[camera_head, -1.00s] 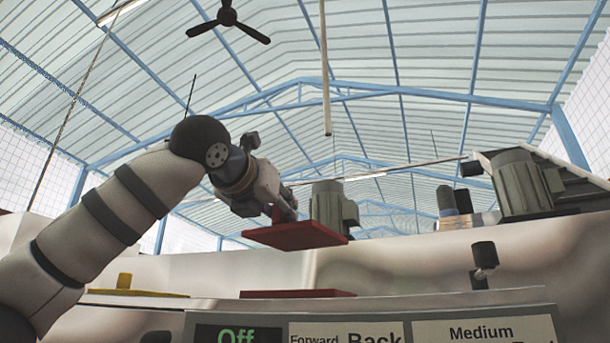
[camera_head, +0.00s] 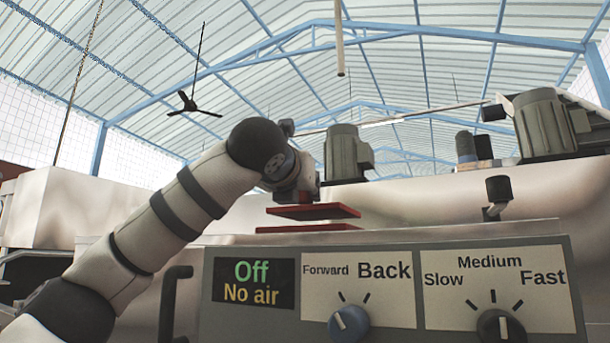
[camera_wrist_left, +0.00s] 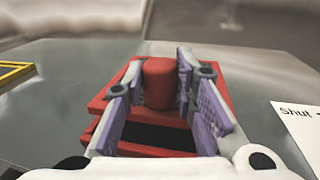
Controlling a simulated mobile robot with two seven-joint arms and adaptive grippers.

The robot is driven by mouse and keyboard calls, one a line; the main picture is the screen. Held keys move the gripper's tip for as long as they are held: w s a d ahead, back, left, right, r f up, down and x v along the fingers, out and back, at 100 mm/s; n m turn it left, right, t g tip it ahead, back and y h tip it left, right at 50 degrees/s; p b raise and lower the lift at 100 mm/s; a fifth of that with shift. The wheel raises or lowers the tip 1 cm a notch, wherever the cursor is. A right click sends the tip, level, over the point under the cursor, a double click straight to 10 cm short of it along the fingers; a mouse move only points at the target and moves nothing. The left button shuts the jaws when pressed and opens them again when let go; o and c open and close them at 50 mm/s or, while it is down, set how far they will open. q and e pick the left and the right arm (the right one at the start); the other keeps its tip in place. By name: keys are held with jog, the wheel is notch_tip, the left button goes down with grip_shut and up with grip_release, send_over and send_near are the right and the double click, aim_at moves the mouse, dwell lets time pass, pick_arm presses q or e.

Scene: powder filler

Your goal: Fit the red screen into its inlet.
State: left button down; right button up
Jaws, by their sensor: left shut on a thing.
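The red screen (camera_head: 313,212) is a flat red plate with an upright red handle. My left gripper (camera_wrist_left: 160,80) is shut on that handle (camera_wrist_left: 159,85), its purple finger pads on either side. In the head view the gripper (camera_head: 302,194) is above the plate and partly hidden by its own wrist. The screen hangs roughly level, a small gap above the red-rimmed inlet (camera_head: 308,228) on the machine top. In the wrist view a dark opening shows below the screen, partly hidden by the plate and fingers. My right gripper is out of view.
The machine's control panel (camera_head: 390,295) stands in front, with two knobs and a display reading "Off / No air". A black handle (camera_head: 175,305) is left of it. Grey motors (camera_head: 347,155) stand behind. A yellow frame (camera_wrist_left: 14,74) lies left on the machine top.

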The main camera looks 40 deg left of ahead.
aim_at(302, 208)
pick_arm(q)
jog(key=shift+f, duration=0.75)
jog(key=shift+d, duration=0.1)
dwell(0.4)
jog(key=shift+s+r, duration=0.1)
dwell(0.3)
jog(key=shift+p, duration=0.3)
jog(key=shift+f, duration=1.3)
